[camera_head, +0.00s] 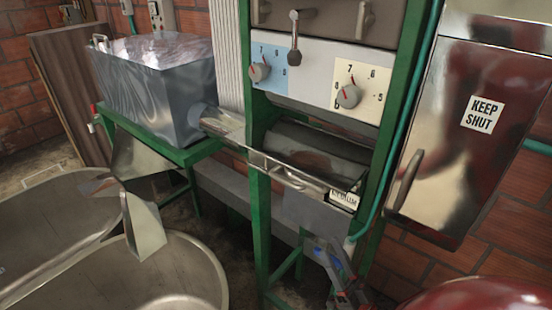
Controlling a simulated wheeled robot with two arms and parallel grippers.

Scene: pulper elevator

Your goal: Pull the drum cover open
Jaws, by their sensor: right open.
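The drum cover (308,148) is a dark, curved, shiny metal panel between the green posts of the machine, below the dials. A metal bar handle (290,178) runs along its lower front edge, and a small label reading "MEDIUM" (344,199) sits at the lower right. The cover looks closed. My right gripper (331,254) is open and empty at the bottom centre, below the handle and label and apart from them in the picture. Its lower part runs out of the frame. My left gripper is not in view.
The green frame (259,215) stands left of the cover. A cabinet door marked "KEEP SHUT" (455,120) with its handle (405,182) is at right. A metal hopper (160,85) and steel tubs (165,272) are at left. A red rounded surface (485,295) fills the bottom right.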

